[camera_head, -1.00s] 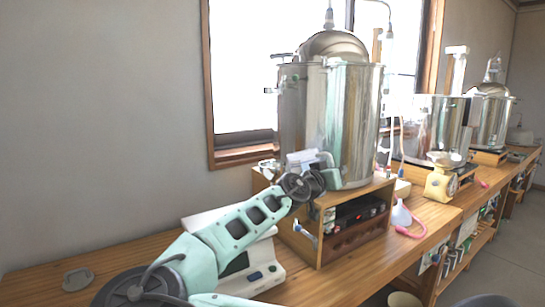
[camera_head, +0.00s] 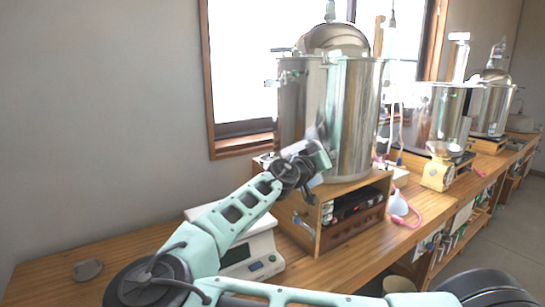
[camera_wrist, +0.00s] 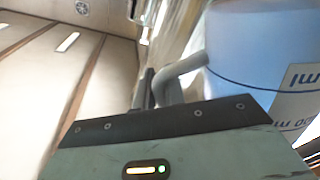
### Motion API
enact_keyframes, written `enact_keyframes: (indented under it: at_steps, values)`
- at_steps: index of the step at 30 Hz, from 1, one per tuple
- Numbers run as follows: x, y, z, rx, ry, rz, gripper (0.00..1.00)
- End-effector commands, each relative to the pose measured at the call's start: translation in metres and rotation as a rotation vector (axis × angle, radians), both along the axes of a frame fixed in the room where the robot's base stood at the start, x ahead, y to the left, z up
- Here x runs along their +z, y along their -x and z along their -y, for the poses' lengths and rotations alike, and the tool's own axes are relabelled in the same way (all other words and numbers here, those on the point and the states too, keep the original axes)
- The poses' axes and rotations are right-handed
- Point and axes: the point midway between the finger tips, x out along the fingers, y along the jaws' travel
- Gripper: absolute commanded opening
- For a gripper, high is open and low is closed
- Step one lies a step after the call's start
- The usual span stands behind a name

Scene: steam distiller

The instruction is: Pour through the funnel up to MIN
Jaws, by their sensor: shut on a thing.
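In the wrist view my gripper (camera_wrist: 155,92) is shut on the grey handle of a pale blue measuring jug (camera_wrist: 262,45). The jug has dark lines and "ml" lettering, which shows upside down. Its rim and how full it is cannot be seen. In the head view my gripper (camera_head: 322,152) is in front of the large steel distiller pot (camera_head: 355,110), and the jug is mostly hidden behind it. A white funnel-like piece (camera_head: 397,203) with a pink hose lies on the bench right of the pot's stand. I cannot make out a MIN mark.
The pot stands on a wooden box (camera_head: 303,225) with dark things on its shelf. A white scale (camera_head: 262,252) sits left of it, near my arm. A yellow scale (camera_head: 437,175) and further pots stand along the bench to the right. The bench (camera_head: 130,262) is mostly clear at the left.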

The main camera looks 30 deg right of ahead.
Motion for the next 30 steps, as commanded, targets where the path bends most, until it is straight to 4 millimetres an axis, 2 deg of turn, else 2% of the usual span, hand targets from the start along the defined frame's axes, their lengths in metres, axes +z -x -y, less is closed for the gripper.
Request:
enact_keyframes:
  at_steps: [30]
  values:
    - [0.020,-0.011,-0.003,0.001,0.030,-0.108,0.00]
